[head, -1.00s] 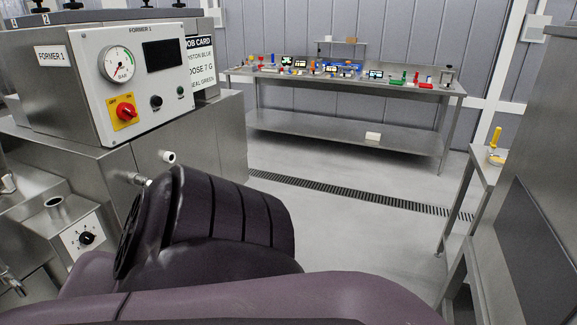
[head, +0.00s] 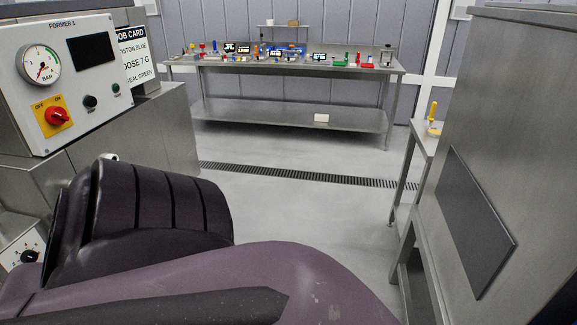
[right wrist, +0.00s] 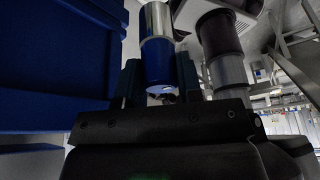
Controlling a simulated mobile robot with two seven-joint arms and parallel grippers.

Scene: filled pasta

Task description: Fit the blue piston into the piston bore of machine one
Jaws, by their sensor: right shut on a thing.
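In the right wrist view my right gripper (right wrist: 158,82) is shut on the blue piston (right wrist: 158,62), a cylinder with a blue lower part and a shiny metal upper part. It sits between the two dark fingers. Machine one, marked FORMER 1 (head: 75,75), stands at the left of the head view with a gauge, a red knob and a dark display. Its piston bore is not visible. My left gripper is in neither view.
A steel bench (head: 290,72) with many small coloured items stands at the back wall. A steel cabinet (head: 500,130) fills the right side, with a small side table (head: 420,140) beside it. A floor drain (head: 310,177) crosses the open floor. Large blue surfaces (right wrist: 55,60) lie close left of the right gripper.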

